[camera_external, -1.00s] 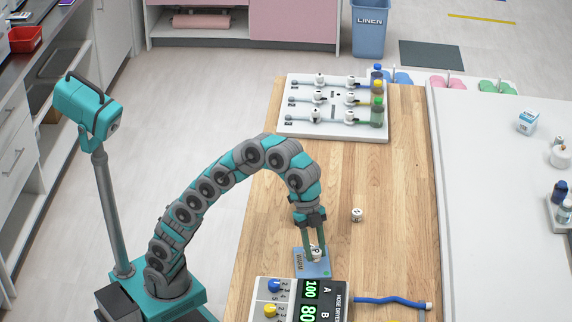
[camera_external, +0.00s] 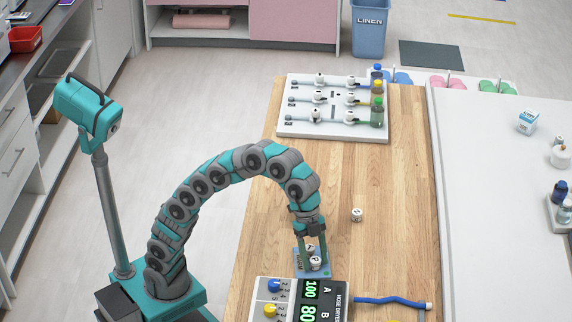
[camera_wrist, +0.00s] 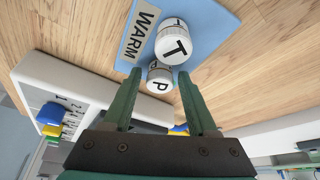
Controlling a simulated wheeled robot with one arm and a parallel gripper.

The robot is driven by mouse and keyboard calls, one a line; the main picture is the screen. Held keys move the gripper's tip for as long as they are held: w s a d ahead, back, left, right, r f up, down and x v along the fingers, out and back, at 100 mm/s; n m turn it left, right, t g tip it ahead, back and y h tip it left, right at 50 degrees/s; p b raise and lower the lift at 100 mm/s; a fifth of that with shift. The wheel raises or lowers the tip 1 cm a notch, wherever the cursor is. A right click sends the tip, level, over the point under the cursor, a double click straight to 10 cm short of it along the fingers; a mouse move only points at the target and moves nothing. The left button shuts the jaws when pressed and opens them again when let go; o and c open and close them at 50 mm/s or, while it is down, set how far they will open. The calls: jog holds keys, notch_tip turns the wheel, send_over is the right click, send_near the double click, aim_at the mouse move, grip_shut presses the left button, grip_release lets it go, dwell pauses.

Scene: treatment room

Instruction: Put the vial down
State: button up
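Two white vials are at the blue WARM mat (camera_wrist: 218,28) in the wrist view, one marked T (camera_wrist: 174,42) and one marked P (camera_wrist: 159,82). The T vial looks larger and overlaps the P vial; I cannot tell if they touch. In the external view they show as a front vial (camera_external: 315,262) and one just behind it (camera_external: 309,249). In the wrist view my fingers (camera_wrist: 159,73) stand apart, with gaps beside the P vial.
Another white vial (camera_external: 357,214) stands alone on the wooden table (camera_external: 400,180).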

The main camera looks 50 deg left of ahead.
jog(key=shift+o, duration=0.4)
jog(key=shift+r, duration=0.25)
jog(key=shift+w+a+r, duration=0.15)
jog(key=shift+a+r, duration=0.1)
jog(key=shift+r, duration=0.35)
jog(key=p+v, duration=0.3)
jog(key=v, duration=0.3)
jog(key=shift+a, duration=0.1)
